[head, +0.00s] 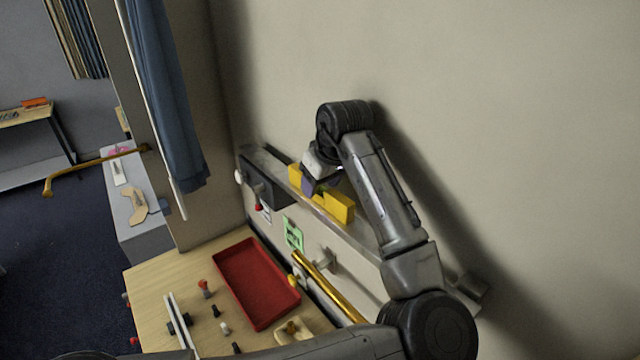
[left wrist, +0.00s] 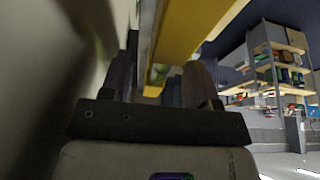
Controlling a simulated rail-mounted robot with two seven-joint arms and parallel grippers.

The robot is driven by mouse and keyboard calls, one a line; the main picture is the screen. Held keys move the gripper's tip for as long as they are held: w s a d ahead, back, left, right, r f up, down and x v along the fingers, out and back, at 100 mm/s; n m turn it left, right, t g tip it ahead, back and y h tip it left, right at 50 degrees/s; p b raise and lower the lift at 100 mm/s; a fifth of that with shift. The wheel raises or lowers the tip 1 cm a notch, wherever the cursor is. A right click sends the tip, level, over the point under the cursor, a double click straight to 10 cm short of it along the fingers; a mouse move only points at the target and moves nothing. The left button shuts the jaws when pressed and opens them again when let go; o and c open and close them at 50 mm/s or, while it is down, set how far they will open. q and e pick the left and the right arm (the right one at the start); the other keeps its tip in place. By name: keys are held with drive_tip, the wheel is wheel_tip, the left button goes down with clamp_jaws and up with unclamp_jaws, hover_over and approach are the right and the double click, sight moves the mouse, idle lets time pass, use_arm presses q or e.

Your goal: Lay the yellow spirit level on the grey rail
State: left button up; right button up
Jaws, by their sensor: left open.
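The yellow spirit level (head: 338,206) lies along the grey rail (head: 362,243) on the wall, its long side in line with the rail. My left gripper (head: 318,186) is over the level and hides part of its middle. In the left wrist view, the yellow level (left wrist: 190,30) passes between the two fingers of my left gripper (left wrist: 162,85), which is open. I cannot tell whether a finger touches it. My right gripper is not in view.
A dark grey box (head: 262,184) is at the rail's left end. Below are a green card (head: 293,233), a gold bar (head: 330,287) and a red tray (head: 256,283) on the wooden table (head: 165,272), with several small pegs. A blue curtain (head: 165,90) hangs at left.

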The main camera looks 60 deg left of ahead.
use_arm(q)
drive_tip(key=b+v, duration=0.3)
drive_tip(key=v, duration=1)
drive_tip(key=shift+r, duration=0.15)
